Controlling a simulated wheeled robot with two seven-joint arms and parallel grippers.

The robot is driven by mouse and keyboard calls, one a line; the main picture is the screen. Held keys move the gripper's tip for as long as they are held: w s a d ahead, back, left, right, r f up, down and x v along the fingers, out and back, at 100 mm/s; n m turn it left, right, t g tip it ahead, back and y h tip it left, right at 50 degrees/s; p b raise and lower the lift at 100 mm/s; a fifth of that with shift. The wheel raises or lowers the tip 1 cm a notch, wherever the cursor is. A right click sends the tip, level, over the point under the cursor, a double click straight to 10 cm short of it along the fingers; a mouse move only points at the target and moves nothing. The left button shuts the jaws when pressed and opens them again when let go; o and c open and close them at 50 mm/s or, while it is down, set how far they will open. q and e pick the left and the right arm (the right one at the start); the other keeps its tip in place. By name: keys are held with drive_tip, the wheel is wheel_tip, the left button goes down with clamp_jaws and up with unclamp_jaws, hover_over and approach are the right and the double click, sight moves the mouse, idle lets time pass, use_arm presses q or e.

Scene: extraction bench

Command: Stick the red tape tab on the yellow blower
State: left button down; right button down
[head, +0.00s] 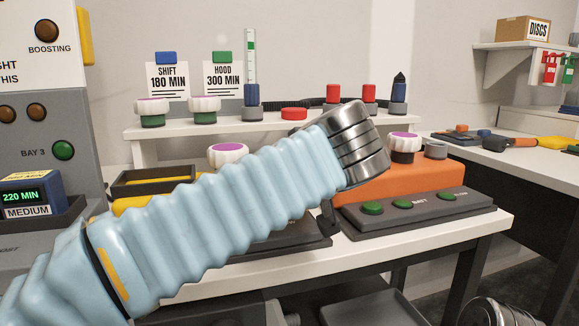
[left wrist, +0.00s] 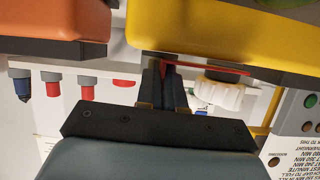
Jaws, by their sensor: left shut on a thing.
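The yellow blower (left wrist: 225,30) fills the upper right of the left wrist view, very close to my left fingertips. In the head view only bits of yellow casing (head: 130,204) show past my arm. My left gripper (left wrist: 165,88) is shut on the red tape tab (left wrist: 165,70), seen small between the fingertips. A thin red line runs from there along the blower's edge; I cannot tell whether it is part of the tab or whether the tab touches the casing. In the head view my left arm hides the gripper's hold. My right gripper is not in view.
An orange blower (head: 400,200) with a purple-topped knob stands right of the hidden spot, near a dark panel with green buttons (head: 403,205). A white shelf (head: 270,127) behind carries knobs, red and blue pieces and signs. A grey station (head: 62,110) stands at left.

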use_arm(q)
drive_tip(key=shift+w+a+r, duration=0.1)
drive_tip(key=shift+w+a, duration=0.15)
drive_tip(key=shift+a, duration=0.15)
drive_tip(key=c, duration=1.3)
unclamp_jaws()
drive_tip(key=shift+d, duration=0.1)
drive_tip(key=shift+c, duration=0.2)
drive_tip(key=shift+o, duration=0.8)
drive_tip(key=shift+w, duration=0.15)
drive_tip(key=shift+f, duration=0.25)
drive_tip(key=shift+s, duration=0.2)
drive_tip(key=v, duration=1.4)
drive_tip(key=shift+w+r, duration=0.1)
drive_tip(key=shift+w, duration=0.05)
